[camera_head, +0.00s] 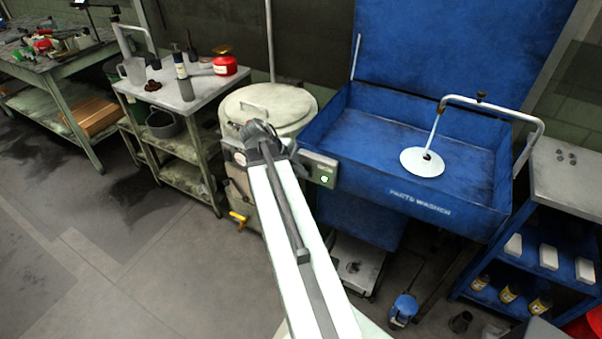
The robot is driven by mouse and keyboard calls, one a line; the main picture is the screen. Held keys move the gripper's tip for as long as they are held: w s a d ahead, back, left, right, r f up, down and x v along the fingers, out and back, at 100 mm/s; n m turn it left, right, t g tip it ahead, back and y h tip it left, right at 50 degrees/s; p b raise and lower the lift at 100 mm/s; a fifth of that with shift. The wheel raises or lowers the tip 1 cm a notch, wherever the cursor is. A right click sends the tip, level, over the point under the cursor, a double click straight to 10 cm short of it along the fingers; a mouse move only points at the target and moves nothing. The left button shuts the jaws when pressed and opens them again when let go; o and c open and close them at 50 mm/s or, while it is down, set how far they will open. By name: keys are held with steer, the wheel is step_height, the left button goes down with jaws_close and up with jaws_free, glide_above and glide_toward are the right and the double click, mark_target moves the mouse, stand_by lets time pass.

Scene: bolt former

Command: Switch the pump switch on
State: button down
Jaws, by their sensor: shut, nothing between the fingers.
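A small grey switch box (318,169) is fixed to the front left corner of the blue parts washer (420,211). A round green spot, like a button or lamp, shows low on its face; the switch lever's position is too small to tell. My gripper (256,131) is at the far end of my outstretched arm, just left of the switch box in the picture. It is shut and empty. It overlaps the front of a pale lidded drum, and I cannot tell how far it is from the box in depth.
The pale drum (290,102) stands behind my gripper. A metal cart (203,92) with a red can (225,66) and bottles is to the left. A blue shelf unit (513,275) with bottles stands right. A blue jack-like item (403,309) is on the floor. Open floor lies left.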

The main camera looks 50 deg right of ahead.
steer(key=shift+r+p, duration=0.3)
steer(key=shift+r, duration=0.3)
steer(key=w+a+r+p, duration=0.1)
steer(key=a+r+p, duration=0.7)
steer(key=a, duration=0.1)
steer(key=shift+w+a, duration=0.15)
steer(key=shift+a, duration=0.25)
steer(key=shift+w, duration=0.1)
